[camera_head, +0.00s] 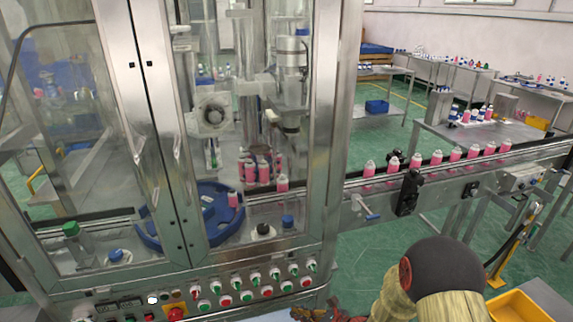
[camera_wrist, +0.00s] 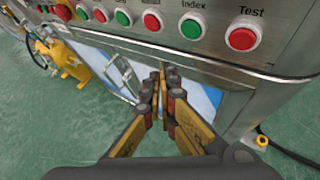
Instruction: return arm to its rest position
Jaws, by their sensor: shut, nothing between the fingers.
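My gripper (camera_wrist: 160,100) shows in the wrist view with its two fingers together and nothing between them. It points at the lower front of the crimping machine, below the button panel (camera_wrist: 180,22). I cannot tell whether the fingertips touch the machine. In the head view my arm (camera_head: 440,275) shows at the bottom right, in front of the machine. The crimping machine (camera_head: 330,130) has clear doors in a metal frame, and they look shut. Inside, several pink cans (camera_head: 262,172) stand near a blue star-wheel (camera_head: 150,238).
A conveyor (camera_head: 440,172) with pink cans runs right from the machine. The head view shows the button panel (camera_head: 255,290) along the machine's front. A yellow tray (camera_head: 515,306) is at the bottom right. Tables (camera_head: 480,130) stand behind. Green floor is open below the conveyor.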

